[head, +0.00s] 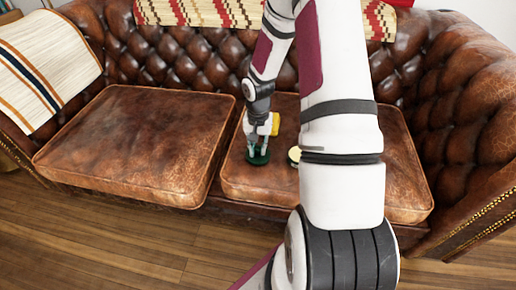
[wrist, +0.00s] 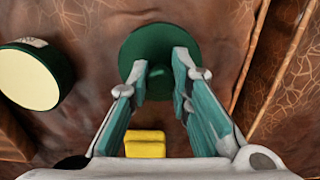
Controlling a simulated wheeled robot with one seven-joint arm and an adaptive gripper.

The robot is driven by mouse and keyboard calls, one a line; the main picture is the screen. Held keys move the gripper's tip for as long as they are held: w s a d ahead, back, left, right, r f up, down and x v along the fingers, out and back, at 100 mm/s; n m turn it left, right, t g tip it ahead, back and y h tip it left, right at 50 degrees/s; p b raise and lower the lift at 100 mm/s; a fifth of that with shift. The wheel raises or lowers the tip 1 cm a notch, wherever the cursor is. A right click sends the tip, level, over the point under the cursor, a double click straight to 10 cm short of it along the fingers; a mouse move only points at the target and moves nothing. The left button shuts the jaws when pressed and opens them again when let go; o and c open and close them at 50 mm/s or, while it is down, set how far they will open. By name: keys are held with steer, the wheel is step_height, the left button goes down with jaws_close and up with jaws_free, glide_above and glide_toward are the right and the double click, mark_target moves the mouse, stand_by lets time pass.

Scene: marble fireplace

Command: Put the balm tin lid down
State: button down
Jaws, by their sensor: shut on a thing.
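The balm tin lid (wrist: 143,45) is a dark green disc with a small knob. My gripper (wrist: 161,82) is shut on the knob, one finger on each side. In the head view the lid (head: 258,158) is under my fingertips, low over the right seat cushion; I cannot tell whether it touches the leather. The balm tin (wrist: 30,78), dark green with a pale cream top face, stands on the cushion, apart from the lid. In the head view the tin (head: 294,154) is just right of the lid, partly hidden by my arm.
A yellow block (wrist: 145,143) appears behind my gripper on the right seat cushion (head: 237,180). A gap separates this from the bare left cushion (head: 135,140). The tufted sofa back (head: 180,55) rises behind. A striped throw (head: 45,65) covers the left armrest.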

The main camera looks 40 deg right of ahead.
steer(key=shift+f, duration=0.15)
steer(key=c, duration=1.5)
jaws_free()
steer(key=shift+o, duration=0.2)
